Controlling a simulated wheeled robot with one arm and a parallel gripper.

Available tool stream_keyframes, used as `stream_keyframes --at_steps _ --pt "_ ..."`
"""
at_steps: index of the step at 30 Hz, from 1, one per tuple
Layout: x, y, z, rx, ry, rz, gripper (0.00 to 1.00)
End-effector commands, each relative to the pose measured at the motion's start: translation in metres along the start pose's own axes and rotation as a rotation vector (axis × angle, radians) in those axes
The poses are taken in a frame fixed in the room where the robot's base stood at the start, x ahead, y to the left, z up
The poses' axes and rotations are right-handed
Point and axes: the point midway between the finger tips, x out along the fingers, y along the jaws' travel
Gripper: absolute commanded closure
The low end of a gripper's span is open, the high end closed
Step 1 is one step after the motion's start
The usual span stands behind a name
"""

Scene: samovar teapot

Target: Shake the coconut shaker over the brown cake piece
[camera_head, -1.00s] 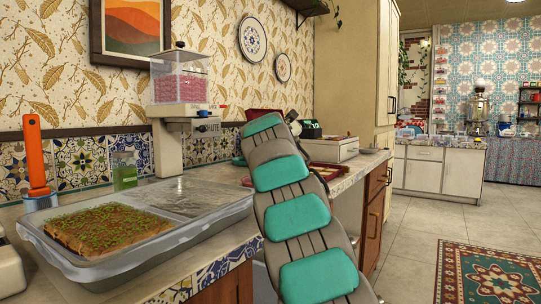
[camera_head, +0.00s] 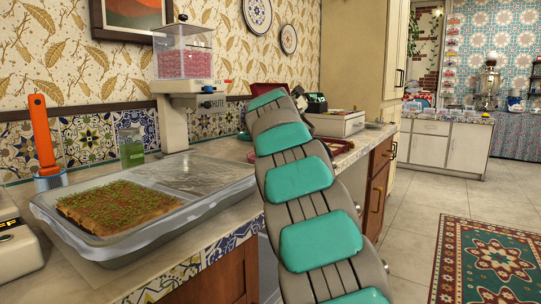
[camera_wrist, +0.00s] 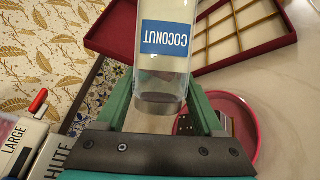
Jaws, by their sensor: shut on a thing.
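The coconut shaker (camera_wrist: 165,75), a clear container with a blue COCONUT label, is in the wrist view. The label reads upside down. My gripper (camera_wrist: 160,100) is shut on the shaker, a green finger at each side. In the head view my arm hides the gripper and shaker. A brown cake slab (camera_head: 117,208) with green bits on top lies in the left part of a clear tray. In the wrist view a small dark brown piece (camera_wrist: 222,121) partly shows on a pink round plate (camera_wrist: 243,118), behind my right finger; I cannot tell if it is cake.
A dispenser (camera_head: 184,90) with pink contents stands against the wall. A red box (camera_wrist: 225,38) with gold dividers lies beyond the pink plate. An orange-handled tool (camera_head: 43,135) stands at the counter's left. The tray's right part (camera_head: 190,177) looks empty. Open floor lies right of the counter.

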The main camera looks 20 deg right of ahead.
Motion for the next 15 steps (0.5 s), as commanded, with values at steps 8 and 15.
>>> stream_keyframes --at_steps 8,15 --pt "-0.001 0.001 0.001 0.000 -0.002 0.005 1.00" --pt "-0.006 0.022 0.017 0.001 -0.002 0.006 1.00"
